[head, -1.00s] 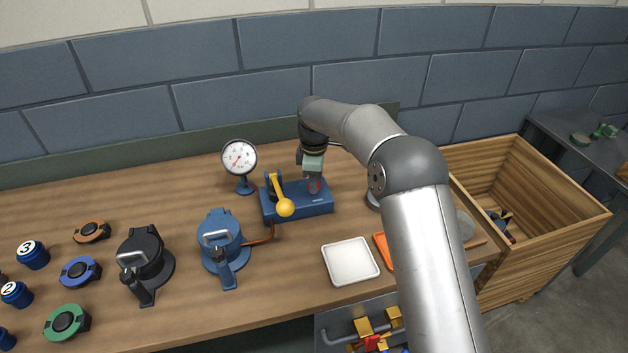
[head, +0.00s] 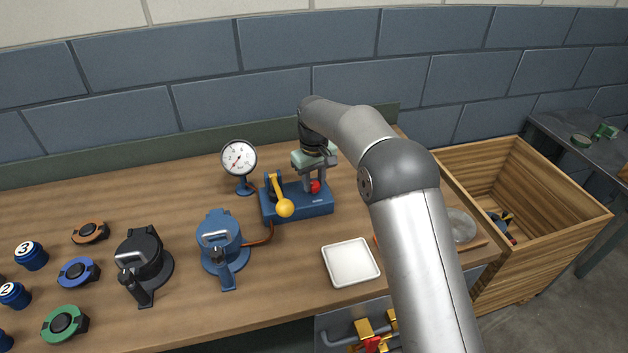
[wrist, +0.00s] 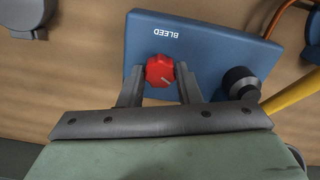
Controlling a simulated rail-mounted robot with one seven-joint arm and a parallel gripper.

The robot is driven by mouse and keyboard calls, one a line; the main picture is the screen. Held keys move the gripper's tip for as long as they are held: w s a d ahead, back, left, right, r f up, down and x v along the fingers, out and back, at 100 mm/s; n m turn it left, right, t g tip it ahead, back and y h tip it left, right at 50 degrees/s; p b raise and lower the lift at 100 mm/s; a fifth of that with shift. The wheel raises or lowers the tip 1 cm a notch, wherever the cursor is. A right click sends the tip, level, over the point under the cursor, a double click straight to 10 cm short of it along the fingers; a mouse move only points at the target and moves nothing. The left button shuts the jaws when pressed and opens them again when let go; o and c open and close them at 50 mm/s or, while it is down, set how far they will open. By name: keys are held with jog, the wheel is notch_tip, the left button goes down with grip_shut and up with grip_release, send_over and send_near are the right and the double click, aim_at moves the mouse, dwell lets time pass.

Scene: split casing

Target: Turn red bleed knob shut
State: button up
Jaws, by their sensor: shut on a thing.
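The red bleed knob (wrist: 160,71) stands on the blue pump block (wrist: 190,48), beside the white BLEED lettering, in the wrist view. A pale line on its top points to the lower right there. My gripper (wrist: 160,76) has one finger on each side of the knob and is shut on it. In the head view the knob (head: 315,187) shows below my gripper (head: 317,182), at the right part of the block (head: 300,208). The block's yellow-knobbed lever (head: 284,206) stands to the left of my fingers.
A pressure gauge (head: 239,158) stands left of the block. A blue lidded casing (head: 220,245) connects to the block by a copper-coloured tube (head: 262,238). A black casing (head: 145,265) is farther left. A white tray (head: 351,263) lies in front. My arm hides part of the right bench.

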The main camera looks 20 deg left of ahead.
aim_at(314, 184)
jog(key=m, duration=1.2)
dwell(0.6)
jog(key=o, duration=1)
jog(key=shift+c, duration=0.2)
notch_tip(314, 184, up, 18)
jog(key=shift+f, duration=0.25)
